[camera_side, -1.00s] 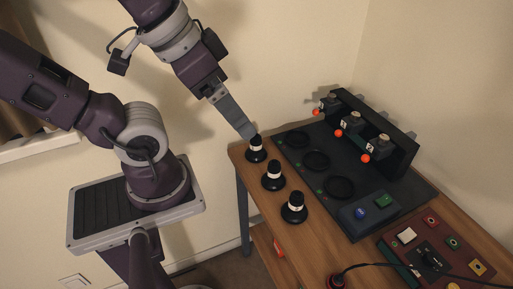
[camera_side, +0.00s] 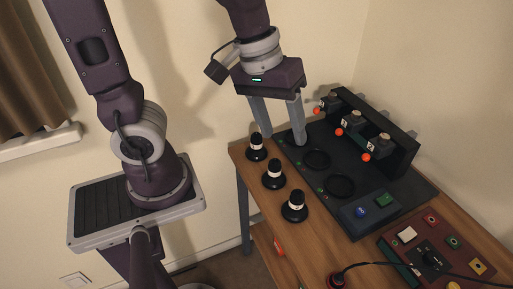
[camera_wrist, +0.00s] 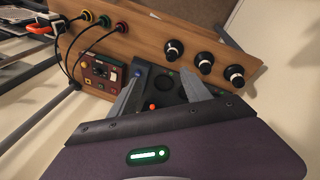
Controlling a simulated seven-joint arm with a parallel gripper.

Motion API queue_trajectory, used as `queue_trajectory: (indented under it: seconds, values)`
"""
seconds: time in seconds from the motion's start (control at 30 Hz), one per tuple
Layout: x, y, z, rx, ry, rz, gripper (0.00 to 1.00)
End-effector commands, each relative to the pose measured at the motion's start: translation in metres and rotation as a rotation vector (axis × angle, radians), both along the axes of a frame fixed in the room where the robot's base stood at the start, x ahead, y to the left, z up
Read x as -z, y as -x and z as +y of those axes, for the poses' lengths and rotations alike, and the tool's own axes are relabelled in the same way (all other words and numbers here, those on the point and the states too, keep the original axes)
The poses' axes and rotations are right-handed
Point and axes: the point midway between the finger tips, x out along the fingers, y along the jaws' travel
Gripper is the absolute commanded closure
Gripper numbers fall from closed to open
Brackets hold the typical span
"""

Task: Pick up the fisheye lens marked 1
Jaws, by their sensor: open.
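Three black fisheye lenses with white bands stand upright in a row along the wooden table's left edge: a far one (camera_side: 256,154), a middle one (camera_side: 273,182) and a near one (camera_side: 294,213). The wrist view shows them at upper right: (camera_wrist: 234,76) is the far lens, beside the middle lens (camera_wrist: 204,63) and the near lens (camera_wrist: 173,48). Their number marks are too small to read. My gripper (camera_side: 282,137) is open and empty, pointing down by the far end of the dark board. Its left finger appears just behind the far lens; contact cannot be told.
The dark board (camera_side: 348,222) has round recesses; fingers partly cover the far one. A raised black rack (camera_side: 400,150) with numbered units and orange knobs stands along its right side. A red control box (camera_side: 400,250) and a cable lie in front.

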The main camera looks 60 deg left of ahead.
Motion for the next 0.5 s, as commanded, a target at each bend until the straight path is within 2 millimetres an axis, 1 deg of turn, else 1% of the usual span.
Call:
queue_trajectory:
  seconds: [0.03, 0.07, 0.1, 0.17, 0.2, 0.27, 0.3, 0.37, 0.4, 0.5]
  values:
    - [0.029, -0.014, 0.000, -0.112, 0.000, 0.085, 0.44]
    - [0.047, -0.023, 0.002, -0.193, -0.009, 0.123, 0.44]
    - [0.072, -0.033, 0.007, -0.305, -0.038, 0.166, 0.44]
    - [0.110, -0.044, 0.019, -0.471, -0.109, 0.208, 0.44]
    - [0.135, -0.049, 0.031, -0.578, -0.174, 0.215, 0.44]
    - [0.169, -0.055, 0.055, -0.728, -0.289, 0.191, 0.44]
    - [0.188, -0.059, 0.075, -0.818, -0.374, 0.148, 0.44]
    - [0.208, -0.064, 0.106, -0.927, -0.503, 0.052, 0.44]
    - [0.215, -0.068, 0.125, -0.976, -0.579, -0.024, 0.44]
    - [0.224, -0.070, 0.165, -1.016, -0.759, -0.208, 0.44]
